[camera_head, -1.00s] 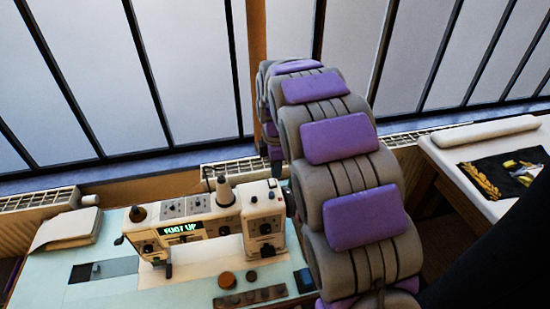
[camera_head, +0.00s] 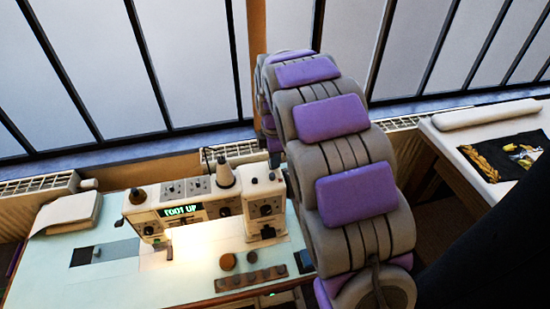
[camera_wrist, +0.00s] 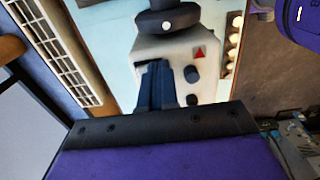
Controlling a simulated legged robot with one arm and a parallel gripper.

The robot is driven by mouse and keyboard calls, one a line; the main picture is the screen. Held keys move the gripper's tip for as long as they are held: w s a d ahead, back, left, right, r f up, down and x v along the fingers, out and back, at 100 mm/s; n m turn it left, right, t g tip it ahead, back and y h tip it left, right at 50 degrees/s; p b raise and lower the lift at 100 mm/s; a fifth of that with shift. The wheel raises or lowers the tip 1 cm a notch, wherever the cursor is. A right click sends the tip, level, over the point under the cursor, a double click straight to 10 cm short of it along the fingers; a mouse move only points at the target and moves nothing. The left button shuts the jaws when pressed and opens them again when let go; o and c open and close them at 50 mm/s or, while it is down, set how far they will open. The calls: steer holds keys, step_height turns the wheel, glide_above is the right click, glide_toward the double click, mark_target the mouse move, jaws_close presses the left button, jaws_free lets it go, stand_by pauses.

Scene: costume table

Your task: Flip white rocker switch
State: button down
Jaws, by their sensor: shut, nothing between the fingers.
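A cream sewing machine (camera_head: 160,219) with a lit green display stands on the pale table in the head view. Its right end has a tall block (camera_head: 264,208) with dark knobs. In the wrist view its end face (camera_wrist: 203,50) shows a red triangle, dark oval buttons and a black wheel above. I cannot pick out a white rocker switch in either view. My gripper (camera_wrist: 156,75) shows in the wrist view as dark blue-grey fingers, shut and empty, over the machine's end face. Whether they touch it I cannot tell. In the head view my arm hides the gripper.
Brown round knobs (camera_head: 228,262) and a dark strip (camera_head: 252,279) lie in front of the machine. Folded cloth (camera_head: 68,212) lies at the left. A radiator (camera_head: 38,187) and windows stand behind. A second table (camera_head: 455,140) with a dark cloth is at the right.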

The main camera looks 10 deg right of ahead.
steer(key=shift+w+a, duration=0.1)
steer(key=shift+a, duration=0.05)
steer(key=shift+w+r, duration=0.1)
steer(key=shift+w, duration=0.05)
steer(key=shift+w+r+p, duration=0.15)
steer(key=shift+w+p, duration=0.4)
steer(key=shift+r, duration=0.1)
